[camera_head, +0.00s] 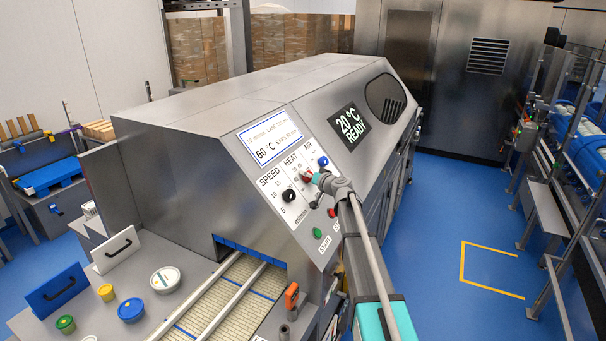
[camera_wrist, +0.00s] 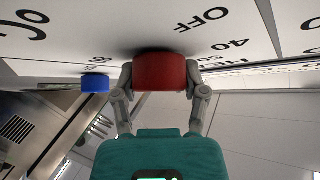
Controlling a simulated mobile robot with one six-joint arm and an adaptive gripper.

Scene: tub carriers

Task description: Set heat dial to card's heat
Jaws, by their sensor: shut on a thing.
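The red heat dial (camera_head: 307,176) sits under the word HEAT on the sloped panel of the steel machine. In the wrist view the red dial (camera_wrist: 160,72) fills the space between the two grey fingers, with OFF and 40 printed near it. My gripper (camera_head: 315,179) is shut on the dial from its sides. Which mark the dial points at is hidden. The white card (camera_head: 270,143) above the dials reads 60 °C in large print; its smaller lines are hard to read. The dark display (camera_head: 349,127) reads 20 °C READY.
Beside the heat dial are the black speed knob (camera_head: 289,195) and the blue air knob (camera_head: 323,161). A green button (camera_head: 317,233) and a red button (camera_head: 331,213) sit below. Several tubs and lids lie on the steel table at left.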

